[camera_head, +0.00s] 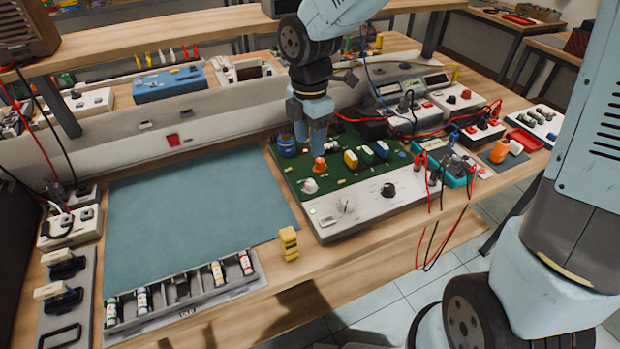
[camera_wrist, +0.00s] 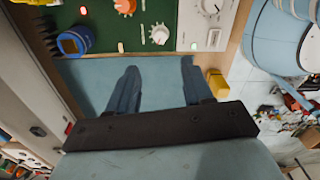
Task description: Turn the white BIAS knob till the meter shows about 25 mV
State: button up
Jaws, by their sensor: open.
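A white toothed knob (camera_head: 310,186) sits on the green circuit board (camera_head: 345,140); I take it as the BIAS knob, though no label is readable. It also shows in the wrist view (camera_wrist: 159,34), beyond my fingertips. My gripper (camera_head: 311,142) hangs over the left part of the board, above and behind the knob in the head view. In the wrist view my gripper (camera_wrist: 158,72) is open, its two fingers wide apart with nothing between them. An instrument with dark displays (camera_head: 403,88) stands behind the board; no reading is legible, and I cannot tell whether it is the meter.
An orange knob (camera_head: 320,165) and a blue cylinder (camera_head: 287,146) stand near the white knob. The white front panel (camera_head: 365,207) carries a pale dial and a black knob. A yellow block (camera_head: 288,243) stands at the table edge. The blue-green mat (camera_head: 195,205) is clear.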

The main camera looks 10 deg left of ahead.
aim_at(310, 182)
notch_tip(310, 182, down, 13)
jog(key=shift+r, duration=0.2)
dwell(0.3)
jog(key=shift+c, duration=0.4)
grip_shut()
